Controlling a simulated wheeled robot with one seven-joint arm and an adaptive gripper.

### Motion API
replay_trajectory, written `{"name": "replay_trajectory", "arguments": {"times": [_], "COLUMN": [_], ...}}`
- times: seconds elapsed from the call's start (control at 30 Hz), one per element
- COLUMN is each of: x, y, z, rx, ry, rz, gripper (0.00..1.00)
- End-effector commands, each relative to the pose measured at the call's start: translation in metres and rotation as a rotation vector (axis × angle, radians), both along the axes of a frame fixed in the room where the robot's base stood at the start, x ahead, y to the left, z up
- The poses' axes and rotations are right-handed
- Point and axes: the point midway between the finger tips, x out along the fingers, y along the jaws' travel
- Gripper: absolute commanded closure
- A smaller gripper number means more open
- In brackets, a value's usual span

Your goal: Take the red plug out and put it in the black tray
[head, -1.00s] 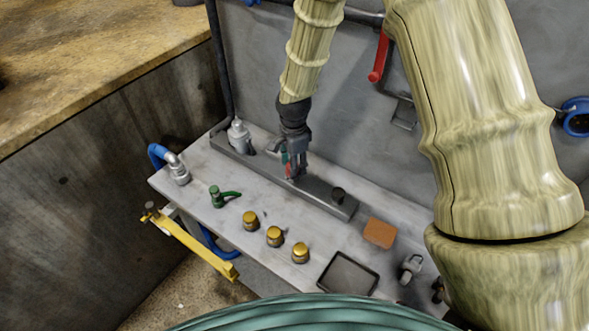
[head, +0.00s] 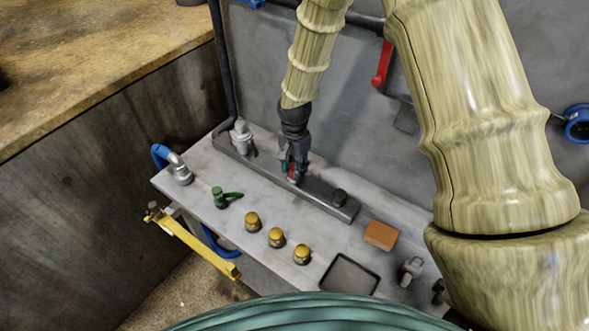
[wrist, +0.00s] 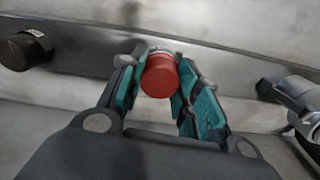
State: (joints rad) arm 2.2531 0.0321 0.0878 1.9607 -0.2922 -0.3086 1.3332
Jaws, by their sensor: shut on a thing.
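The red plug (wrist: 160,76) shows in the wrist view as a round red cap between the two teal finger pads, with a silvery ring behind it at the grey rail (head: 318,196). In the head view the plug (head: 292,171) is mostly hidden by the fingers. My gripper (head: 291,175) is shut on the plug, with one finger on each side of it; the fingers also show in the wrist view (wrist: 157,92). I cannot tell whether the plug is loose in its seat. The black tray (head: 349,276) lies at the front right of the bench and looks empty.
A black knob (head: 339,197) and a silvery fitting (head: 241,137) stand at the rail's ends. Several brass caps (head: 276,238), a green valve (head: 222,197) and an orange-brown block (head: 381,235) are on the bench. A wall rises behind, with a red lever (head: 382,64).

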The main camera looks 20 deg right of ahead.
Motion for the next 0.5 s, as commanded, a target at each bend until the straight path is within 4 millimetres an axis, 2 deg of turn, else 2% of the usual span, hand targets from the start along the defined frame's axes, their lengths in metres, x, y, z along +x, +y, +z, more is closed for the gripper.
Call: {"name": "replay_trajectory", "arguments": {"times": [0.4, 0.5], "x": [-0.0004, -0.0004], "y": [-0.0012, -0.0014], "z": [0.0001, 0.0013], "rx": [-0.002, -0.002], "ry": [0.001, 0.001], "rz": [0.05, 0.11], "gripper": [0.92, 0.92]}}
